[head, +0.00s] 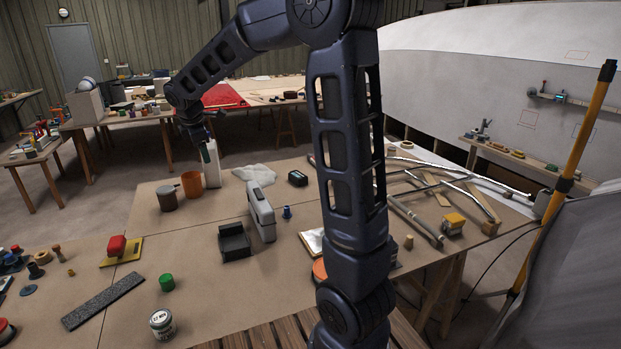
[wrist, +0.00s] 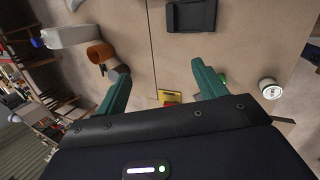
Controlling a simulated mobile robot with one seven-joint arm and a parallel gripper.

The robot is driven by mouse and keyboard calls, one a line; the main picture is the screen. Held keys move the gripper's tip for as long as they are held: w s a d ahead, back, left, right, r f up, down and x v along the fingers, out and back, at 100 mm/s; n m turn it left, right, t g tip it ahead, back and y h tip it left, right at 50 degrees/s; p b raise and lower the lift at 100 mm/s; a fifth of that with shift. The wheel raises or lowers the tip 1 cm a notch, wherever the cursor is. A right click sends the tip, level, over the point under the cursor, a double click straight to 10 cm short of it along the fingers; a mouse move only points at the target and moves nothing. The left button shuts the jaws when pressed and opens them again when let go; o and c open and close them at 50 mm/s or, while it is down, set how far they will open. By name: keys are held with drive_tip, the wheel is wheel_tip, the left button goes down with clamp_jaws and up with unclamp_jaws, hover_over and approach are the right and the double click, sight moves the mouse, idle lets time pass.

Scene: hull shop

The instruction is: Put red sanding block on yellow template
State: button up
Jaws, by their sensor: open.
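The red sanding block (head: 116,245) sits on the yellow template (head: 134,250) on the left part of the bench in the head view. The block covers much of the template's middle, and the template's yellow edges show around it. In the wrist view the yellow template (wrist: 166,95) shows small between the fingers, with a bit of red at its lower side, partly cut off by my gripper's body. My gripper (wrist: 161,70) is open and empty, with green fingers spread apart. In the head view it is raised over the back of the bench, well away from the block.
Behind the block stand a grey cup (head: 167,198), an orange cup (head: 192,185) and a white container (head: 211,167). A black tray (head: 234,243) and a grey case (head: 262,212) stand mid-bench. A green cylinder (head: 167,282), dark strip (head: 103,301) and labelled tin (head: 162,324) lie nearer.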

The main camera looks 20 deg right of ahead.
drive_tip(key=s+d+r+m, duration=0.2)
drive_tip(key=s+d+m, duration=0.3)
drive_tip(key=s+d, duration=0.3)
drive_tip(key=s+d+r+m, duration=0.2)
drive_tip(key=s+d+m, duration=0.3)
drive_tip(key=s+d, duration=0.35)
drive_tip(key=s+d+f+m, duration=0.2)
drive_tip(key=s+d+m, duration=0.1)
drive_tip(key=s, duration=0.5)
drive_tip(key=s+d+f+m+y, duration=0.1)
drive_tip(key=s+d+f+m, duration=0.1)
drive_tip(key=s+d+m, duration=0.2)
drive_tip(key=s+m, duration=0.2)
drive_tip(key=s, duration=0.1)
drive_tip(key=shift+s+d+f, duration=0.15)
drive_tip(key=shift+s+f, duration=0.1)
drive_tip(key=shift+s, duration=0.15)
